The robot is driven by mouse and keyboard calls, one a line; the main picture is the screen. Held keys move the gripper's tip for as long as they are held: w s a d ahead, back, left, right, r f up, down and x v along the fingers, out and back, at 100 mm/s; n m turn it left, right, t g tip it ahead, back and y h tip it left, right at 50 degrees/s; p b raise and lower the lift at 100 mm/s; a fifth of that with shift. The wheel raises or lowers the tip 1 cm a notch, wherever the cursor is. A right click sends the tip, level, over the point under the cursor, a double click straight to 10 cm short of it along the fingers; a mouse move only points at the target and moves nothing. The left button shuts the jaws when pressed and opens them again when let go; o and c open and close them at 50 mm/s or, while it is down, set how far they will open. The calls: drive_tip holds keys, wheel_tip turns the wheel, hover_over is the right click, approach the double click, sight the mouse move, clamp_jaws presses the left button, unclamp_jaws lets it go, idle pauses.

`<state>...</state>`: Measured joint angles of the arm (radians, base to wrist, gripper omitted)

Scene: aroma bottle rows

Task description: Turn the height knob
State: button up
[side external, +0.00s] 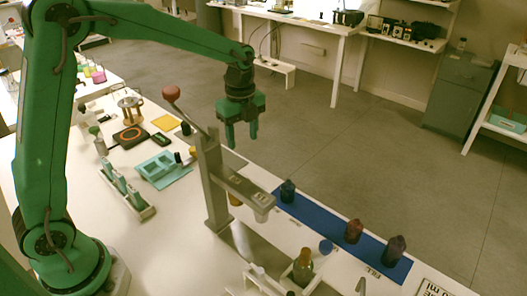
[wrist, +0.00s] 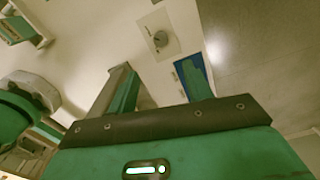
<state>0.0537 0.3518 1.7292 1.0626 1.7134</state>
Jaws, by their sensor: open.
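A grey metal press stand (side external: 214,185) stands on the white bench in the side external view, with a lever ending in a red ball (side external: 171,93) and an arm reaching right. I cannot tell for sure which part is the height knob. A round grey knob-like piece (wrist: 160,39) on a pale plate shows in the wrist view, beyond my fingers. My gripper (side external: 241,136) is open and empty, pointing down, raised above the bench near the top of the stand. It also shows in the wrist view (wrist: 161,72), with its fingers apart.
A blue mat (side external: 325,229) holds several dark bottles (side external: 354,231) right of the stand. A teal tray (side external: 158,165) and a rack of green-topped items (side external: 134,193) lie to the left. An amber bottle (side external: 303,267) stands in front. Open floor lies beyond the bench.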

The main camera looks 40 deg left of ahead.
wheel_tip(320, 180, down, 7)
drive_tip(key=shift+f, duration=0.1)
drive_tip(key=shift+f, duration=3.85)
drive_tip(key=c, duration=1)
drive_tip(key=shift+o, duration=0.2)
